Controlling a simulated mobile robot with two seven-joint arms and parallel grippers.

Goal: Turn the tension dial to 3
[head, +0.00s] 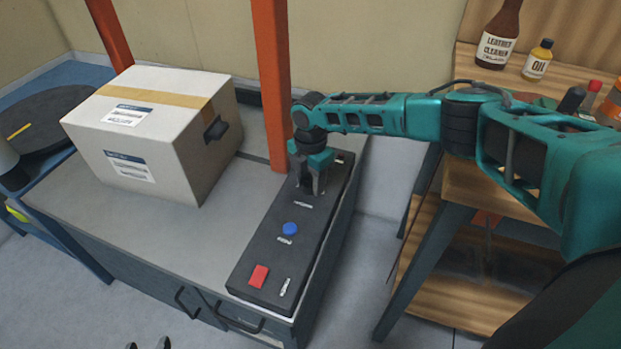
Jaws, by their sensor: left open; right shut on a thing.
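The dark control panel (262,238) runs along the right end of the grey worktop. My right gripper (312,190) points down onto the far part of this panel and is shut on what is likely the tension dial. The dial itself is hidden under the fingers, so its setting cannot be read. A small white label shows just in front of the fingers.
A taped cardboard box (182,157) sits on the worktop (130,222), left of the panel. An orange post (271,80) rises close behind the panel.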

